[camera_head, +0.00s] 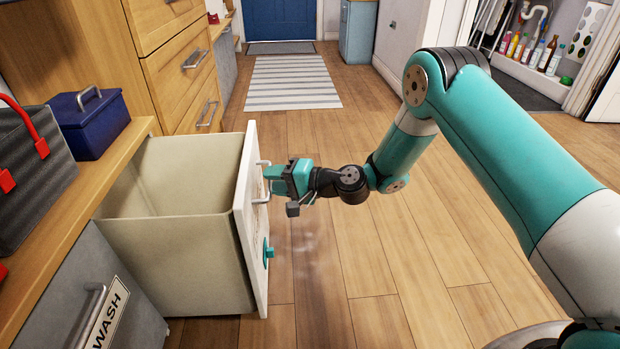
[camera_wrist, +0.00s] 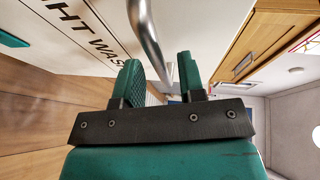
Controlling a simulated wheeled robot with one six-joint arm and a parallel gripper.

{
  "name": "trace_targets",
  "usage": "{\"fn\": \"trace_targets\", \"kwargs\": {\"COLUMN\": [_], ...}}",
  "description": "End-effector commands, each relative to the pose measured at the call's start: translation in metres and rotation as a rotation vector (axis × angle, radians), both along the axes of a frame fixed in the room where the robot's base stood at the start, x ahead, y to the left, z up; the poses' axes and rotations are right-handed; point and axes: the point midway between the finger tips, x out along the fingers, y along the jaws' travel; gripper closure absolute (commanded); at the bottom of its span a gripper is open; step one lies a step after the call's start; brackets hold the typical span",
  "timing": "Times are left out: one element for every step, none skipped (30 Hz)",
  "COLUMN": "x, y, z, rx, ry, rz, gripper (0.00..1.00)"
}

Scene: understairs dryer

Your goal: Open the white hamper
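The white hamper is a deep cream bin (camera_head: 190,255) with a white front panel (camera_head: 250,215). It stands pulled out from under the wooden counter, with its top open and its inside looking empty. A metal bar handle (camera_head: 262,165) is on the panel, and the handle also shows in the wrist view (camera_wrist: 146,35). My gripper (camera_head: 272,180) is at the handle. In the wrist view its green fingers (camera_wrist: 158,82) are apart, with the bar's end between them and a gap showing beside it. Part of the handle is hidden by the gripper. Lettering reading "HT WAS" shows on the panel.
A grey front (camera_head: 60,300) marked "WASH" with its own handle is at the lower left. A blue box (camera_head: 90,120) and a grey bag (camera_head: 35,175) sit on the counter (camera_head: 60,235). Wooden drawers (camera_head: 185,70) stand behind. The wooden floor (camera_head: 340,270) to the right is clear.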

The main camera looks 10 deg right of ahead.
Motion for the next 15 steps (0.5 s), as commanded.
{"fn": "trace_targets", "kwargs": {"x": [-0.004,-0.007,-0.012,-0.015,-0.019,-0.024,-0.028,-0.032,-0.037,-0.040,-0.044,-0.049,-0.052,-0.055,-0.059], "y": [-0.009,-0.015,-0.023,-0.030,-0.037,-0.046,-0.053,-0.060,-0.068,-0.075,-0.082,-0.090,-0.096,-0.101,-0.109], "z": [0.005,0.007,0.009,0.010,0.012,0.014,0.016,0.017,0.020,0.021,0.022,0.024,0.025,0.025,0.027], "rx": [0.001,0.001,0.001,0.000,0.002,0.001,0.002,0.001,0.003,0.002,0.001,0.003,0.002,0.001,0.001], "ry": [0.006,0.005,0.007,0.008,0.008,0.007,0.008,0.007,0.006,0.007,0.007,0.006,0.005,0.005,0.005], "rz": [-0.004,-0.005,-0.005,-0.007,-0.007,-0.007,-0.008,-0.007,-0.007,-0.007,-0.008,-0.006,-0.007,-0.006,-0.007], "gripper": [0.64,0.64,0.64,0.64,0.64,0.64,0.64,0.64,0.64,0.64,0.64,0.64,0.64,0.64,0.64]}}
